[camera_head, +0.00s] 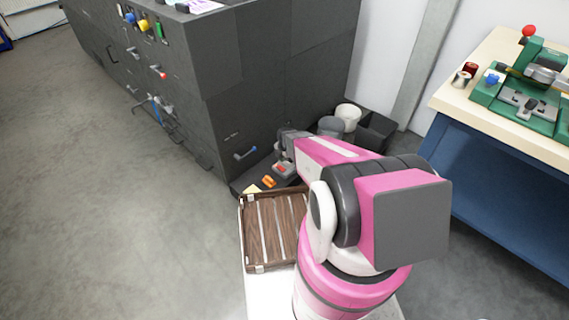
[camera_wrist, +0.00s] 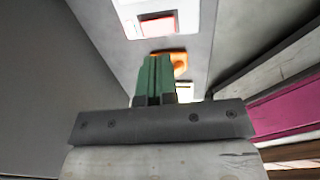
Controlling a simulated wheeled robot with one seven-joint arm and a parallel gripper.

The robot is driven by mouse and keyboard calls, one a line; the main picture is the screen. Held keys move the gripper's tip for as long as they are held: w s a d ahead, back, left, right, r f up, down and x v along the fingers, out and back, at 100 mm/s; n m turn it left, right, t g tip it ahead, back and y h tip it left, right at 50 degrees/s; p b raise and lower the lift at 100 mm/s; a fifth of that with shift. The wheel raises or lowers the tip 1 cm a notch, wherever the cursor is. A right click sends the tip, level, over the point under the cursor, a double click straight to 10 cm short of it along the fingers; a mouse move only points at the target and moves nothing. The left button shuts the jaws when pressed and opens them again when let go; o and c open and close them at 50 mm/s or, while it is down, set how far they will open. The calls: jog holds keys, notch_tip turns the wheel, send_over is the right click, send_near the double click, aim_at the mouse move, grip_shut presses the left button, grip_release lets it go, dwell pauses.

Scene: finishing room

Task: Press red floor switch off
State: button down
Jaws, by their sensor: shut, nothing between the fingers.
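The red switch (camera_head: 281,168) sits in a light housing on a low dark base at the foot of the dark cabinet. In the wrist view the red switch (camera_wrist: 157,25) shows at the top, framed in white and cut by the picture's upper edge. My gripper (camera_wrist: 155,62) has its green fingers together and empty. In that view the fingertips lie below the switch, over part of an orange piece (camera_wrist: 181,62). A gap shows between fingertips and switch; I cannot tell their height above it. In the head view my arm hides the fingertips.
The dark cabinet (camera_head: 215,110) rises behind the low base, with handles and coloured knobs. Grey and white bins (camera_head: 348,117) stand beyond my arm. A blue workbench (camera_head: 490,165) with a green machine (camera_head: 530,95) is at right. Open floor (camera_head: 110,220) lies at left.

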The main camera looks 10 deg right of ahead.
notch_tip(320, 180, up, 7)
send_over(280, 167)
jog(key=s+d, duration=0.2)
jog(key=s, duration=0.1)
jog(key=shift+w+r, duration=0.1)
jog(key=shift+w, duration=0.15)
jog(key=shift+w+a, duration=0.1)
jog(key=shift+w+a, duration=0.35)
jog(key=shift+w, duration=0.2)
jog(key=f, duration=0.4)
jog(key=w+f, duration=0.1)
jog(key=f, duration=0.4)
jog(key=a+f, duration=0.1)
jog(key=f, duration=0.4)
jog(key=shift+w, duration=0.15)
jog(key=shift+f, duration=0.15)
